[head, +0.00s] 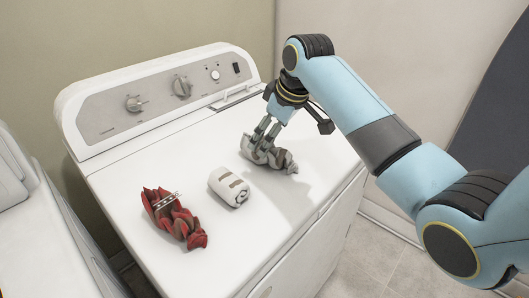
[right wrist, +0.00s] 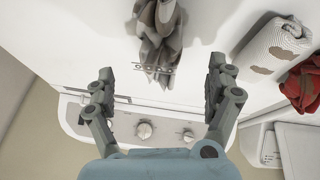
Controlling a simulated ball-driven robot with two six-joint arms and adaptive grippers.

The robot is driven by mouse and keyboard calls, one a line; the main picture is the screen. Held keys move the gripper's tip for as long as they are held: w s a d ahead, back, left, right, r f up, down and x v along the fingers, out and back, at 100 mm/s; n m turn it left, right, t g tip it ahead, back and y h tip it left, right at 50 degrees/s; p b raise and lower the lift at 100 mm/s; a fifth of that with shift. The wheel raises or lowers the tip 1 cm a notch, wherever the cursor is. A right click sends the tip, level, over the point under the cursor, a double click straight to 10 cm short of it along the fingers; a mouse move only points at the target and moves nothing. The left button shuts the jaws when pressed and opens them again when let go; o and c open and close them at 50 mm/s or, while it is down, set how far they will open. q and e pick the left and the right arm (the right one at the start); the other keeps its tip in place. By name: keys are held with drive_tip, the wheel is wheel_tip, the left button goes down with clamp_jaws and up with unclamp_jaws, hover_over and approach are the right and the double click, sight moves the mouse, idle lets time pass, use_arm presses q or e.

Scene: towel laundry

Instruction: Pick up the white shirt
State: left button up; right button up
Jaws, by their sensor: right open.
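A crumpled grey-white cloth, seemingly the white shirt (head: 281,160), lies on the washer top at the right of the row of laundry. In the right wrist view the shirt (right wrist: 158,35) shows as a folded heap with a patterned band at its near end. My right gripper (head: 262,146) is at the shirt from above, pointing down. In the wrist view its fingers are spread wide, one on each side of the shirt's near end, with gaps to it. The fingers partly hide the shirt in the head view. My left gripper is not in view.
A white rolled towel with beige patches (head: 229,187) lies left of the shirt. A red crumpled cloth (head: 174,217) lies further left. The washer's (head: 130,190) raised control panel (head: 165,97) stands behind. The front of the washer top is clear.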

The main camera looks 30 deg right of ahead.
drive_tip(key=shift+w+f, duration=0.2)
drive_tip(key=shift+f, duration=0.55)
drive_tip(key=x, duration=0.4)
drive_tip(key=shift+f, duration=0.4)
drive_tip(key=shift+c, duration=1.3)
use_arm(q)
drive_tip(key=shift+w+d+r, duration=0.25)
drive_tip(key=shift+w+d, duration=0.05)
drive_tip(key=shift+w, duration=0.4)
use_arm(e)
drive_tip(key=c, duration=1.1)
